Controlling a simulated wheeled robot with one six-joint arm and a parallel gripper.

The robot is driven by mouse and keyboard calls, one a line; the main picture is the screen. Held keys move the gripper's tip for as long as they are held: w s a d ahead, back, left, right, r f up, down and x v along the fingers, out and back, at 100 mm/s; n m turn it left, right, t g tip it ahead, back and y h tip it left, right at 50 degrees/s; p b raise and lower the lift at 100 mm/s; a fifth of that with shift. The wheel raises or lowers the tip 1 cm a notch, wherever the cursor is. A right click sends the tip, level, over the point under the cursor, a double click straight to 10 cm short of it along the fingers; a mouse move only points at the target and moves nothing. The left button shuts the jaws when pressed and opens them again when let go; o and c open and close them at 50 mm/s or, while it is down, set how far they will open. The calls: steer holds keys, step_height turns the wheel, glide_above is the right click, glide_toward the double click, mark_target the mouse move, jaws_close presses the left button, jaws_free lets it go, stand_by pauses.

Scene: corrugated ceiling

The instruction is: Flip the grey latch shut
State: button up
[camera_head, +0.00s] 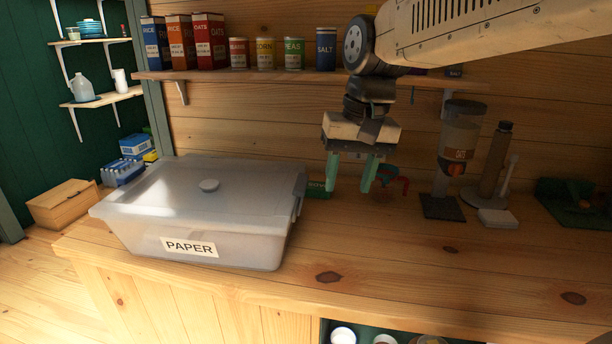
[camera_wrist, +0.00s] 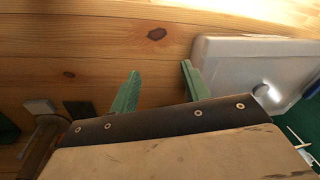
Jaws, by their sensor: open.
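A translucent grey lidded box (camera_head: 245,235) with a PAPER label stands on the wooden counter, left of my gripper. Its lid (camera_head: 240,178) lies on top and has a round knob. A small grey latch (camera_head: 297,207) shows at the box's right edge; I cannot tell its exact angle. My gripper (camera_head: 349,190) points down with green fingers apart and empty, to the right of the box and not visibly touching it. In the wrist view my open gripper (camera_wrist: 160,70) has the box (camera_wrist: 225,55) to its right; the latch cannot be made out there.
A dispenser (camera_head: 458,150) and a brown bottle (camera_head: 496,160) stand at the back right. A green item (camera_head: 318,189) lies behind my gripper. A shelf (camera_head: 250,76) with boxes and cans runs above. The counter's front right is clear.

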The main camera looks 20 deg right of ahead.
mark_target(301, 181)
steer(key=w+m+y, duration=0.1)
steer(key=w+m, duration=0.2)
steer(key=w, duration=1.4)
steer(key=x, duration=0.8)
steer(key=shift+a+f, duration=0.15)
steer(key=c, duration=1)
steer(key=shift+a, duration=0.1)
